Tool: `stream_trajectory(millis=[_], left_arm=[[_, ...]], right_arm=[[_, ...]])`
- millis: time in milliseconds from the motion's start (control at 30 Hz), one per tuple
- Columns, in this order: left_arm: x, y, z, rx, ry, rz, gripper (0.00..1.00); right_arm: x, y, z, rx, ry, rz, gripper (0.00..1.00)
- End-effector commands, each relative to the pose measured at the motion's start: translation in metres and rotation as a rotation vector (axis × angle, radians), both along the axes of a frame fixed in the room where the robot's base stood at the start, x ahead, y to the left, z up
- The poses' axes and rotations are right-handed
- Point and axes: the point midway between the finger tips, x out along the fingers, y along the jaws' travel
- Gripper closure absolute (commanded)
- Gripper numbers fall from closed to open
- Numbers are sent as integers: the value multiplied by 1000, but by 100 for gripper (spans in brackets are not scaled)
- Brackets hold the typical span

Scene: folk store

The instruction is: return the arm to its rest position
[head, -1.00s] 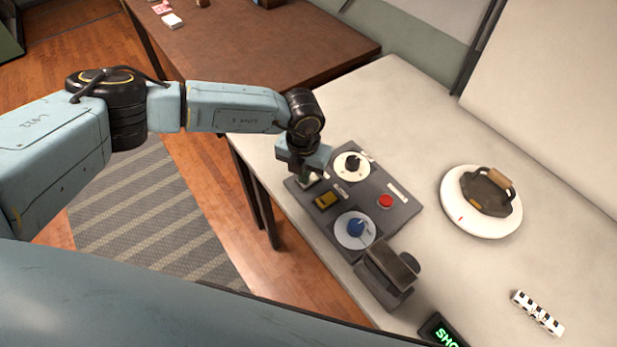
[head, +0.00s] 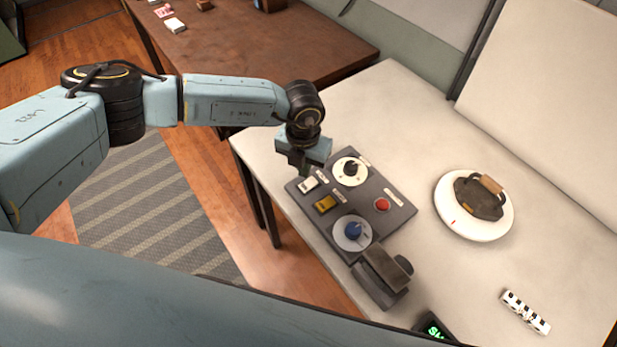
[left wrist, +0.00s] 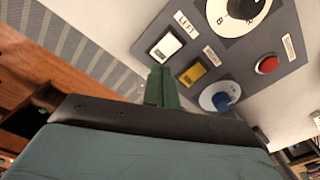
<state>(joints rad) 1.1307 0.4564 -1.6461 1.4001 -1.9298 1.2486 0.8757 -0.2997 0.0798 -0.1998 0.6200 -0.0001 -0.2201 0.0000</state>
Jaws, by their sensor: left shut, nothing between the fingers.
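My left arm reaches in from the left in the head view. My left gripper (head: 304,170) points down over the far-left corner of a dark grey control panel (head: 372,188) on the pale table. Its fingers are shut and empty, above and beside the white switch (head: 308,184). In the left wrist view, the closed green fingers (left wrist: 162,87) show just below the white switch (left wrist: 165,46). The panel also carries a yellow switch (head: 325,204), a red button (head: 382,205), a black knob (head: 350,169) and a blue knob (head: 353,231). My right gripper is not in view.
A grey device (head: 382,275) stands at the panel's near end. A round white base with a dark handled object (head: 478,198), a black-and-white strip (head: 525,312) and a green-lit display (head: 434,328) are on the pale table (head: 400,110). A brown table (head: 260,50) lies behind.

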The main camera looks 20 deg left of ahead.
Motion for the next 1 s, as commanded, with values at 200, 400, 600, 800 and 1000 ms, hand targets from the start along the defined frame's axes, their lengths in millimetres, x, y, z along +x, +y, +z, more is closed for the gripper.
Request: stream_trajectory(millis=[200,400,600,800,1000], left_arm=[[0,0,19,0,-1,0,100],[0,0,19,0,0,1,100],[0,0,19,0,0,1,100],[0,-2,18,-12,5,5,100],[7,-41,5,-313,81,132,100]], right_arm=[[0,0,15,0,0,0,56],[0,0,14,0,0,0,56],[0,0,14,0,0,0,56],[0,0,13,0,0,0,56],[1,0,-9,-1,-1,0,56]])
